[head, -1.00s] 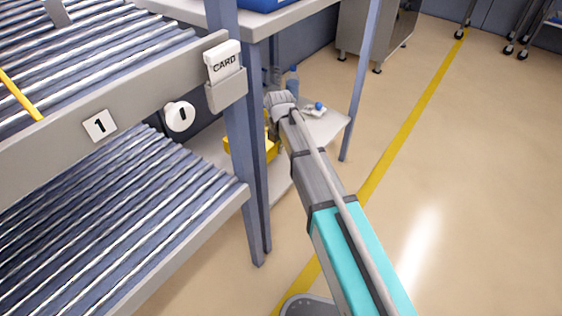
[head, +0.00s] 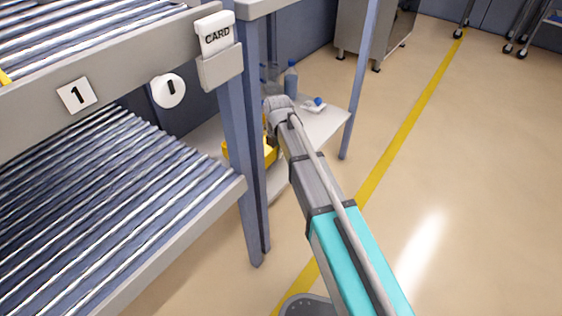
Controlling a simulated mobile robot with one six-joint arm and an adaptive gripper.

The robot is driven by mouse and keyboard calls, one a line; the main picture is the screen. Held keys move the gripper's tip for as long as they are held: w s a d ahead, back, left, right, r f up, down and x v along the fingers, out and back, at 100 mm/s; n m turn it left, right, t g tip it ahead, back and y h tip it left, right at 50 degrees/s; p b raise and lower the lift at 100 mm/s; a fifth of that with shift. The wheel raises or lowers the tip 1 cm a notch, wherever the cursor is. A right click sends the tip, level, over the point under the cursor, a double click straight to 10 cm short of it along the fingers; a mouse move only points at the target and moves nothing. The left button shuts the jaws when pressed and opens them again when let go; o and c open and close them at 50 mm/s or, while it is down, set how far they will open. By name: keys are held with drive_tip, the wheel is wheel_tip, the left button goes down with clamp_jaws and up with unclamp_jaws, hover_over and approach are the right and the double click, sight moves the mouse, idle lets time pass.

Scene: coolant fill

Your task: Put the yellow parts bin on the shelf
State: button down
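The yellow parts bin (head: 269,156) is in the middle of the head view, low behind the blue-grey rack posts. The posts and my arm hide much of it. My arm reaches up from the lower right, and its wrist bends down near the bin. My gripper (head: 271,125) is just above the bin, mostly hidden by the wrist and a post. I cannot tell whether its fingers are open or touch the bin. A low grey shelf (head: 325,125) extends right of and behind the bin; whether the bin rests on it is unclear.
A blue bottle (head: 291,80) and a small white item with a blue cap (head: 314,104) stand on the low shelf. A roller rack (head: 110,210) with a card holder (head: 220,68) fills the left. Open floor (head: 470,180) lies right.

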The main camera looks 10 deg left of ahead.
sight(278, 166)
drive_tip(key=shift+f+b, duration=1.9)
drive_tip(key=shift+f, duration=0.1)
drive_tip(key=c, duration=0.8)
unclamp_jaws()
wheel_tip(278, 166, up, 12)
drive_tip(key=p, duration=1.2)
drive_tip(key=shift+d, duration=0.1)
